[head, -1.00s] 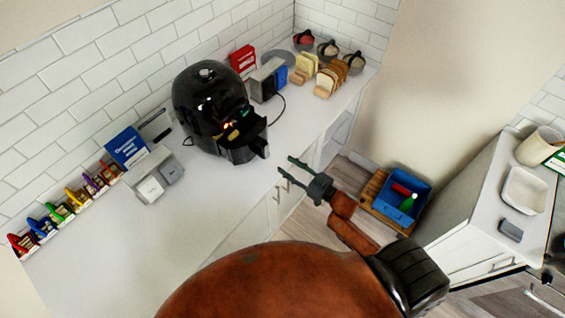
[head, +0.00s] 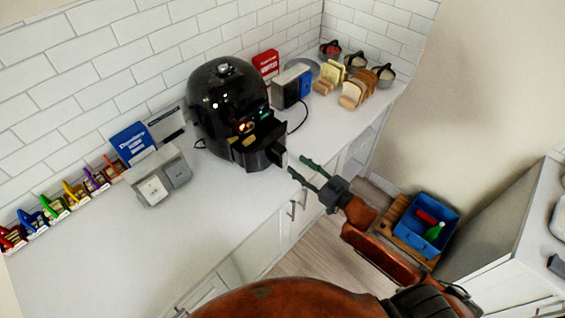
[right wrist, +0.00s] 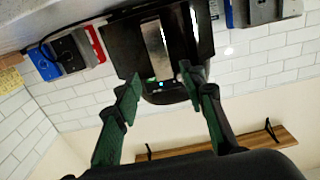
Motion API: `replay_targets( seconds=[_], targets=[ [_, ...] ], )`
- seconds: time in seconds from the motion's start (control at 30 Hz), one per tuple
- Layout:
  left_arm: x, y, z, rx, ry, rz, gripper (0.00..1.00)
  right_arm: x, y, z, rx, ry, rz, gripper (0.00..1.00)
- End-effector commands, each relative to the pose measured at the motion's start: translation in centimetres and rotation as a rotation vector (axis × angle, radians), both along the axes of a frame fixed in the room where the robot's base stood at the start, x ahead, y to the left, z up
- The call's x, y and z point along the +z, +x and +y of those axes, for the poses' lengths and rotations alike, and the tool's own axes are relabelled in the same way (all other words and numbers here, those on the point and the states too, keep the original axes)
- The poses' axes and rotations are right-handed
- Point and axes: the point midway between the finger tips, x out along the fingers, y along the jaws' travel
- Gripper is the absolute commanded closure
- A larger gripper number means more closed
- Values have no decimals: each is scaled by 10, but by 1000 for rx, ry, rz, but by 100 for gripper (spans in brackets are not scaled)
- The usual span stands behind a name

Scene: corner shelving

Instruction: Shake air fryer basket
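The black air fryer (head: 226,98) stands on the white counter against the tiled wall. Its basket (head: 258,143) juts out at the front, with the handle (head: 277,154) pointing toward my right gripper. My right gripper (head: 300,166) is open, its green fingers just short of the handle and apart from it. In the right wrist view, the open fingers (right wrist: 159,84) frame the fryer's dark front (right wrist: 178,45), and nothing is held between them. My left gripper is not in view.
A grey toaster (head: 291,85) and bread slices (head: 358,88) are right of the fryer. A grey-white box (head: 160,180) sits left of it. A blue crate (head: 424,222) stands below, right of my right arm. The front counter is clear.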

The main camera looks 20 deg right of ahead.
Motion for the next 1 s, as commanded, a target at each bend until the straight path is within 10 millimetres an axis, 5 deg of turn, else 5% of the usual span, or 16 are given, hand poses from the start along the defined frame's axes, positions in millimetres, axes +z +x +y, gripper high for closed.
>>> replay_targets(
  seconds=[0.6,1.0],
  targets=[
    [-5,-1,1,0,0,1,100,2,64,31,3,0,0,62],
    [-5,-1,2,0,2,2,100,2,71,34,2,1,1,62]
  ],
)
